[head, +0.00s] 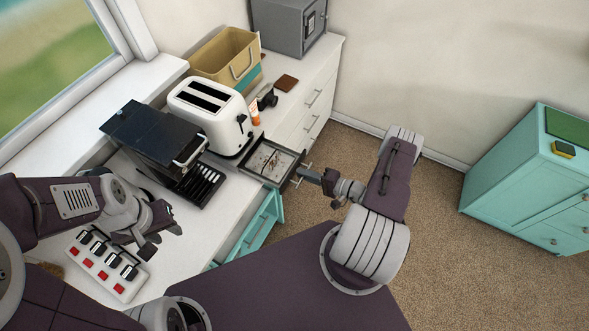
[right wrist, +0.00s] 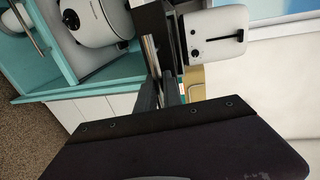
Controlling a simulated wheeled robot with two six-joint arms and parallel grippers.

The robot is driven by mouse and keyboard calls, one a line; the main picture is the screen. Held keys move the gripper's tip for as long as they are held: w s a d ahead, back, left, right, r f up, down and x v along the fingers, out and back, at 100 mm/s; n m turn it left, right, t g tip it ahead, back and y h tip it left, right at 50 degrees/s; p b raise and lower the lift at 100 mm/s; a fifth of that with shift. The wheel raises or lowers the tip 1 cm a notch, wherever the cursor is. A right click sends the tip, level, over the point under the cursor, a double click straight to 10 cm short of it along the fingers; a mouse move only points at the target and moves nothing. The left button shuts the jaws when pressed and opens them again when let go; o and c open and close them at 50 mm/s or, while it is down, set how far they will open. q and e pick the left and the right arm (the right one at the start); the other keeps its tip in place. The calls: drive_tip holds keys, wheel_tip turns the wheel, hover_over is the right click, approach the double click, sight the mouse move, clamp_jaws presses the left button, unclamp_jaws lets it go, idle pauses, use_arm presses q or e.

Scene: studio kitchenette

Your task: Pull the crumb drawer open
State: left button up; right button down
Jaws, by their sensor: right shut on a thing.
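The crumb drawer (head: 284,178) stands pulled out below the white toaster (head: 212,115) in the head view, with brown crumbs showing inside its tray. My right gripper (head: 308,174) is at the drawer's front, shut on its handle. In the right wrist view, my right gripper's fingers (right wrist: 158,92) close around a metal handle bar (right wrist: 150,52), with the toaster (right wrist: 214,36) beyond. My left gripper (head: 157,232) hangs over the counter beside a white switch panel (head: 120,291); its fingers look apart, with nothing seen between them.
A dark boxy appliance (head: 150,135) with a rack stands left of the toaster. A tan bin (head: 225,55) and grey safe (head: 290,25) are behind. A teal cabinet compartment (head: 262,228) is open below the counter; a white cooker (right wrist: 92,20) shows inside.

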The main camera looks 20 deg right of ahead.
use_arm(q)
drive_tip(key=shift+s+d+f, duration=0.1)
drive_tip(key=shift+s+d, duration=0.2)
drive_tip(key=shift+s, duration=0.05)
use_arm(e)
drive_tip(key=shift+v, duration=1)
drive_tip(key=shift+s+a+f, duration=0.1)
drive_tip(key=shift+f, duration=0.15)
drive_tip(key=c, duration=1.8)
unclamp_jaws()
